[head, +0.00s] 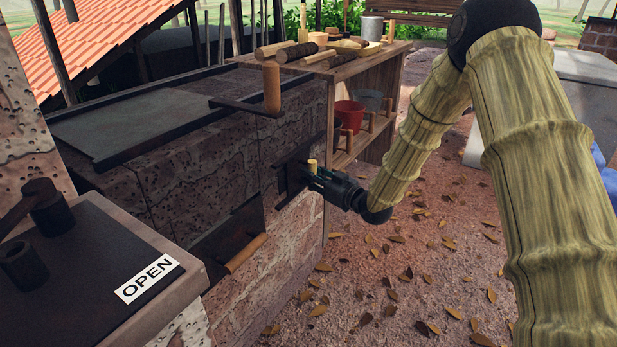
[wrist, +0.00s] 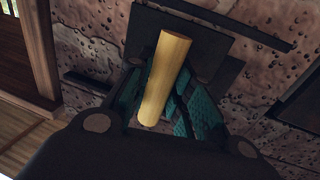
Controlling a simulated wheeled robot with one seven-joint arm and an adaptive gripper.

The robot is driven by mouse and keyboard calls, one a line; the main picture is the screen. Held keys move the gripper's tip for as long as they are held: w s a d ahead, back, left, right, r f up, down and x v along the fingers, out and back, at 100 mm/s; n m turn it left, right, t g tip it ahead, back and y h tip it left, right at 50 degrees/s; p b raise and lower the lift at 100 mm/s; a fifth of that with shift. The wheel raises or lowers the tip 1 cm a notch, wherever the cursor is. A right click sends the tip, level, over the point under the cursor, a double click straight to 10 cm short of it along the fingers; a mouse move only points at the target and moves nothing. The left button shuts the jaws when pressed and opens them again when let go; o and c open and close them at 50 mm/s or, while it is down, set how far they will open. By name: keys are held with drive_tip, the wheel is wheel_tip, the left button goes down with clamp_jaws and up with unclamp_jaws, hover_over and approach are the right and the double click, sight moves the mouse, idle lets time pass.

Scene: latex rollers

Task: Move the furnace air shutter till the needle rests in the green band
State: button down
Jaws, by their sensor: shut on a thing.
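The air shutter looks to be the dark metal plate (head: 288,177) on the brick furnace's end wall. The plate also shows in the wrist view (wrist: 220,43). A pale wooden handle (head: 311,165) stands in front of it. In the wrist view the handle (wrist: 166,75) sits between the teal finger pads. My gripper (head: 315,179) is shut on this handle, close to the plate. No needle, gauge or green band can be made out in either view.
A black rail (wrist: 213,25) runs beside the plate. A lower furnace door (head: 232,240) has a wooden handle. A crank (head: 268,92) rises at the furnace top. A shelf (head: 355,68) with logs and buckets stands behind. Leaf-strewn ground to the right is open.

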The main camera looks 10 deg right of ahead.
drive_tip(key=c, duration=1.3)
unclamp_jaws()
drive_tip(key=shift+o, duration=0.2)
drive_tip(key=shift+s, duration=0.1)
drive_tip(key=v, duration=1.2)
drive_tip(key=shift+f, duration=0.15)
